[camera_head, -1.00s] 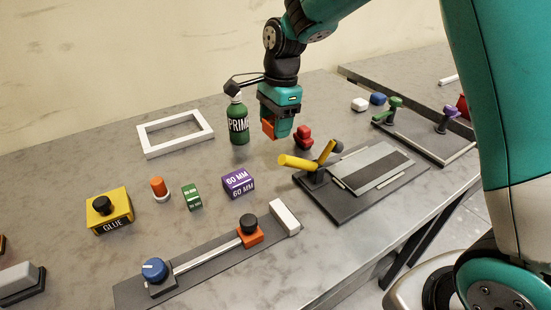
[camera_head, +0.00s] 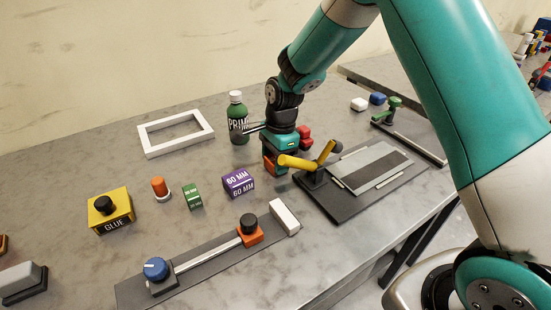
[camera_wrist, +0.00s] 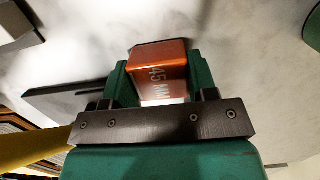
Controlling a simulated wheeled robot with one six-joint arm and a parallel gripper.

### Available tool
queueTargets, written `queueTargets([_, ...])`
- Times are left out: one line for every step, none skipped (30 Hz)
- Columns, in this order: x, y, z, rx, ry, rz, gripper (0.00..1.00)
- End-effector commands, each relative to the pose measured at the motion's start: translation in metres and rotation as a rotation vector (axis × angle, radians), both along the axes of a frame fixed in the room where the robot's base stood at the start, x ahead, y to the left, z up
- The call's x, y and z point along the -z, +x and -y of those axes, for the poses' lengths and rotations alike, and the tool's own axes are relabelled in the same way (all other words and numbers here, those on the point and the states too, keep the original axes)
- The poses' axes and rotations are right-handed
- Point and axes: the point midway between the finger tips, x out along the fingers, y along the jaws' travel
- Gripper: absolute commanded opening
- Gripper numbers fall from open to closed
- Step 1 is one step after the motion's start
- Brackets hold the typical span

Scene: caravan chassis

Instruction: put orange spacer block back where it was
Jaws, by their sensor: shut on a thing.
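The orange spacer block (camera_wrist: 160,65), marked "45 MM", is between the two green fingers of my gripper (camera_wrist: 158,85) in the wrist view. In the head view my gripper (camera_head: 272,164) is low over the table, just left of the yellow-handled clamp fixture, and the orange block (camera_head: 269,166) shows at its lower left side. The gripper is shut on the block. I cannot tell whether the block touches the table. The purple 60 MM block (camera_head: 238,183) and the small green block (camera_head: 193,197) stand to the left.
The yellow-handled clamp fixture (camera_head: 345,205) is close on the right. A green primer bottle (camera_head: 237,120) and red object (camera_head: 305,136) stand behind. A slide rail (camera_head: 205,262) with a white end block (camera_head: 285,217) lies in front. Bare table lies between the purple block and gripper.

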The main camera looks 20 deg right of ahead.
Motion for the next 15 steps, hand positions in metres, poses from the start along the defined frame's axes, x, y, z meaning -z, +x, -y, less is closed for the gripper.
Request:
queueTargets([0.0020,0.0000,0.0000,0.000,0.000,0.000,0.25])
queueTargets([0.0031,0.0000,-0.0001,0.000,0.000,0.000,0.25])
queueTargets([0.0020,0.0001,-0.0001,0.000,0.000,0.000,0.62])
queueTargets([0.0019,0.0001,0.0000,0.000,0.000,0.000,0.69])
queueTargets([0.0019,0.0001,0.0000,0.000,0.000,0.000,0.76])
queueTargets([0.0019,0.0001,0.0000,0.000,0.000,0.000,0.78])
queueTargets([0.0018,0.0001,-0.0001,0.000,0.000,0.000,0.78])
queueTargets([0.0018,0.0001,-0.0001,0.000,0.000,0.000,0.78])
queueTargets([0.0018,0.0001,-0.0001,0.000,0.000,0.000,0.78])
queueTargets([0.0018,0.0001,-0.0001,0.000,0.000,0.000,0.78])
queueTargets([0.0018,0.0001,-0.0001,0.000,0.000,0.000,0.78])
queueTargets([0.0017,0.0001,-0.0001,0.000,0.000,0.000,0.78])
queueTargets([0.0013,0.0001,-0.0001,0.000,0.000,0.000,0.78])
queueTargets([0.0002,0.0002,-0.0002,0.000,0.000,0.000,0.78])
queueTargets([-0.0022,0.0002,-0.0002,0.000,0.000,0.001,0.78])
